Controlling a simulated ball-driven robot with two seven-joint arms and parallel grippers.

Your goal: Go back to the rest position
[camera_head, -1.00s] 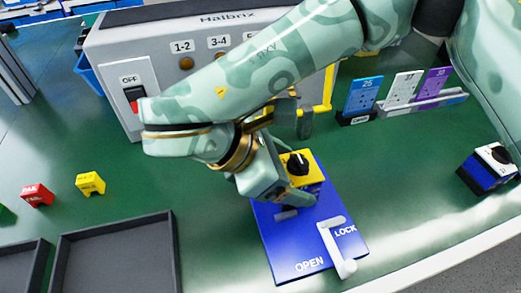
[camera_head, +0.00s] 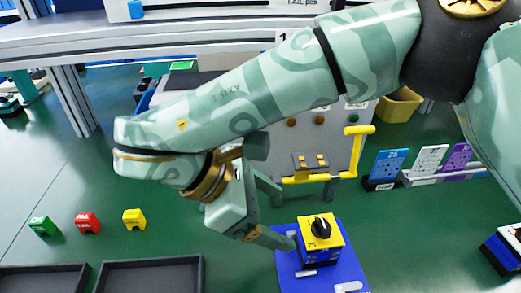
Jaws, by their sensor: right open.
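The rotary switch is a yellow box with a black knob (camera_head: 320,228), mounted on a blue board (camera_head: 347,272) at the lower middle. My right arm reaches across from the upper right. My right gripper (camera_head: 283,220) is open and empty, just left of the switch. Its lower fingertip appears close to the box's left side; I cannot tell whether they touch. The knob is clear of the fingers. My left gripper is not in view.
Behind my arm stands a grey machine with a yellow handle (camera_head: 358,131). Green, red (camera_head: 88,222) and yellow blocks stand at left, behind dark trays (camera_head: 150,277). Blue, white and purple cards (camera_head: 430,160) stand at right. Green table between them is free.

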